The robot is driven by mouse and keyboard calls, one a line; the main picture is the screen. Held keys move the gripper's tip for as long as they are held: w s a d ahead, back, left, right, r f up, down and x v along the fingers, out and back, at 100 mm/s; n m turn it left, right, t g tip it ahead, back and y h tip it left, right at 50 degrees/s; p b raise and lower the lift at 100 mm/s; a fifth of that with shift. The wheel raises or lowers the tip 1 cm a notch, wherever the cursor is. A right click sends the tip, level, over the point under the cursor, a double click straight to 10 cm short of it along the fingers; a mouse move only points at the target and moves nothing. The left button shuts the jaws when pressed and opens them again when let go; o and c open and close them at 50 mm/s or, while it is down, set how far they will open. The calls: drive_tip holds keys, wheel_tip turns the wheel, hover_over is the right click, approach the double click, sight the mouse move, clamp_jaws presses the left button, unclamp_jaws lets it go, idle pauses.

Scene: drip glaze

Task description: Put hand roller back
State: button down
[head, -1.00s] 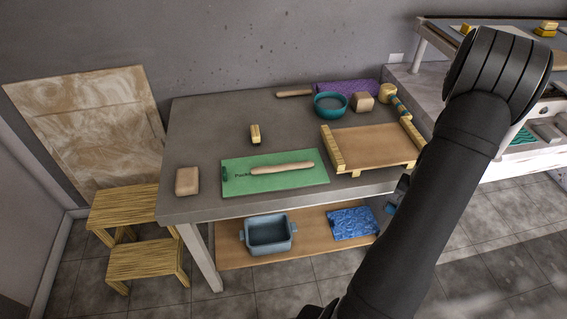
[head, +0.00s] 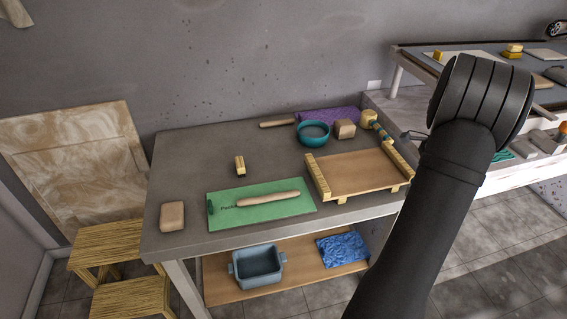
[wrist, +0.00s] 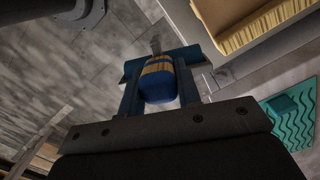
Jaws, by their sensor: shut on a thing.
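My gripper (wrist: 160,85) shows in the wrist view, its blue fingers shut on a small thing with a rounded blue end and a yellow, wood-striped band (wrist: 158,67). I take this to be the hand roller; a thin grey part extends beyond it. It is held clear of the floor. In the head view my dark arm comes down at the right, and my gripper and the held thing are out of sight. A plain wooden rolling pin (head: 276,123) lies at the back of the grey table (head: 190,160).
A white bench (head: 470,180) stands right.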

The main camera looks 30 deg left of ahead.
drive_tip(key=w+a+r+m, duration=0.2)
drive_tip(key=a+r, duration=0.4)
drive_tip(key=a, duration=0.2)
drive_tip(key=s+a+m+y, duration=0.1)
drive_tip(key=s+a, duration=0.1)
drive_tip(key=a, duration=1.3)
drive_tip(key=s+a+m, duration=0.1)
drive_tip(key=s+a, duration=0.1)
drive_tip(key=a, duration=1.3)
drive_tip(key=shift+s+a+f, duration=0.3)
drive_tip(key=shift+a+f, duration=1.55)
drive_tip(key=shift+a, duration=0.1)
drive_tip(key=shift+s+a+f, duration=0.25)
drive_tip(key=shift+a+f, duration=1.55)
drive_tip(key=shift+a, duration=0.1)
drive_tip(key=shift+s+a+f, duration=0.3)
drive_tip(key=shift+a+f, duration=1.55)
drive_tip(key=shift+a, duration=0.1)
drive_tip(key=shift+f, duration=0.25)
